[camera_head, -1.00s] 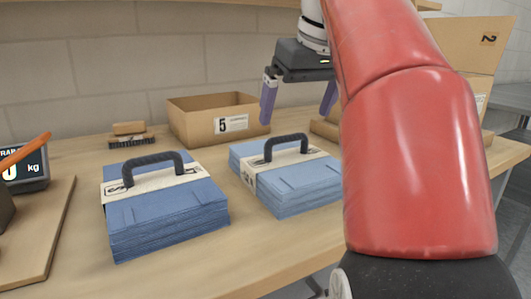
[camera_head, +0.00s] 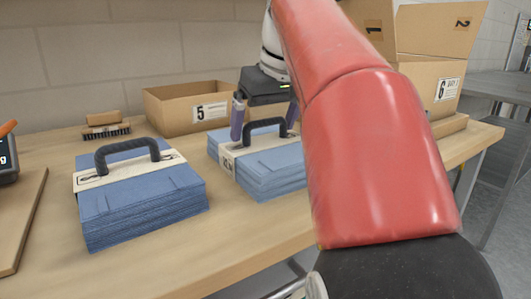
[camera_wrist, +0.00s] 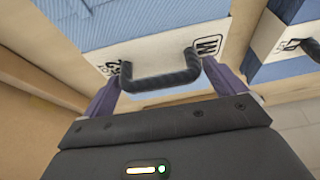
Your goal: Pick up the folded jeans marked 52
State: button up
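The right stack of folded blue jeans (camera_head: 272,175) lies on the wooden table with a pale band and a dark carry handle (camera_head: 266,124). In the wrist view this stack (camera_wrist: 130,20) fills the top, and its band seems to read 52, upside down. My gripper (camera_head: 264,131) is open, with one purple finger at each end of the handle. In the wrist view the handle (camera_wrist: 160,82) lies between the fingers of my gripper (camera_wrist: 162,72); contact cannot be told. A similar left stack of jeans (camera_head: 145,205) stands apart; its mark is unreadable here.
A cardboard box marked 5 (camera_head: 180,107) stands behind the stacks, beside a brush (camera_head: 106,131). A box marked 6 (camera_head: 440,90) stands at the right. A scale display (camera_head: 6,160) and wooden board (camera_head: 25,215) are at the left. My red arm hides the table's right part.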

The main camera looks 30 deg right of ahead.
jog(key=c, duration=1.4)
jog(key=shift+r, duration=0.1)
